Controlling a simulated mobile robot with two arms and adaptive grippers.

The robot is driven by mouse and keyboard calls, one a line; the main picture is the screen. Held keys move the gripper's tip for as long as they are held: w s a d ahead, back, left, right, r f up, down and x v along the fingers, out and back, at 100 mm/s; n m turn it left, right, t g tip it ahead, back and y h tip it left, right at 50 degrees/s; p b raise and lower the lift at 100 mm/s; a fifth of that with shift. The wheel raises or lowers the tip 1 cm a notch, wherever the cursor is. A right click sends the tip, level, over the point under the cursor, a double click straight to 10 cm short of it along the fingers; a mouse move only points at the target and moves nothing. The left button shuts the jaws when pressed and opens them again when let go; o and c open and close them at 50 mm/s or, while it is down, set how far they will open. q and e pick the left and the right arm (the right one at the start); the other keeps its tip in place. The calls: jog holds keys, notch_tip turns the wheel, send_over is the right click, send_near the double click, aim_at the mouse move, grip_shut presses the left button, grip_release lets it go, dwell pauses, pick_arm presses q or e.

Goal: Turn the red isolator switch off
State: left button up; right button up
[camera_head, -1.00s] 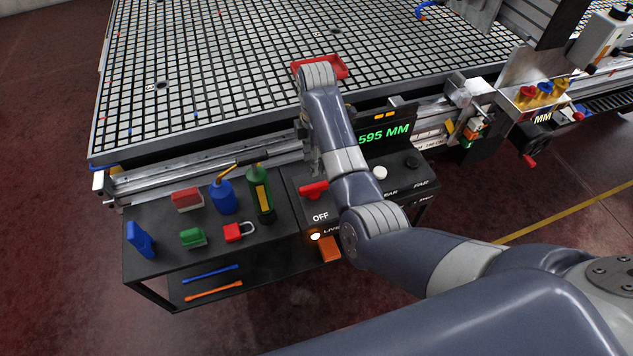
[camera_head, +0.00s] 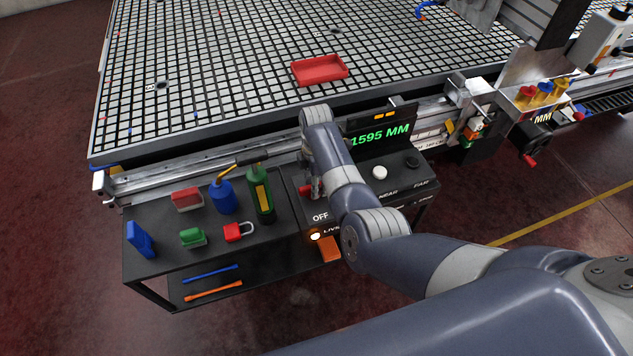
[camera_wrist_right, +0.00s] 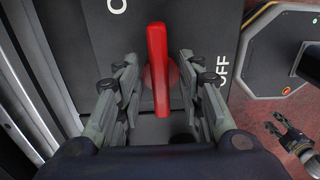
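The red isolator switch (camera_wrist_right: 158,60) is a bar handle on a round red hub, on a dark control box. In the right wrist view the handle runs along the picture's vertical, with "OFF" lettering to its right and partly hidden lettering to its left. My right gripper (camera_wrist_right: 160,82) is open, with one finger on each side of the handle and visible gaps between. In the head view the switch (camera_head: 305,189) is mostly hidden by my right gripper (camera_head: 313,193). My left gripper (camera_wrist_right: 279,122) shows small at the right of the wrist view, its fingers apart.
A green readout (camera_head: 380,135) and a white knob (camera_head: 380,173) are to the right. A red tray (camera_head: 320,70) lies on the grid table.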

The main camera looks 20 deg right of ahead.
grip_shut()
jog(key=m+p, duration=0.2)
jog(key=shift+s+r+m, duration=0.15)
jog(key=shift+r+m, duration=0.05)
jog(key=shift+m, duration=0.1)
jog(key=m+p, duration=0.2)
jog(key=m, duration=0.2)
jog(key=shift+s+p, duration=0.15)
jog(key=shift+p, duration=0.2)
jog(key=m, duration=0.3)
jog(key=m+p, duration=0.1)
jog(key=m, duration=0.1)
jog(key=shift+s+a+f+m+p, duration=0.1)
jog(key=shift+s+a+m+p, duration=0.1)
jog(key=shift+m+p, duration=0.15)
jog(key=m, duration=0.5)
jog(key=shift+a+f+m+p, duration=0.1)
jog(key=shift+a+m+p, duration=0.15)
jog(key=shift+p, duration=0.05)
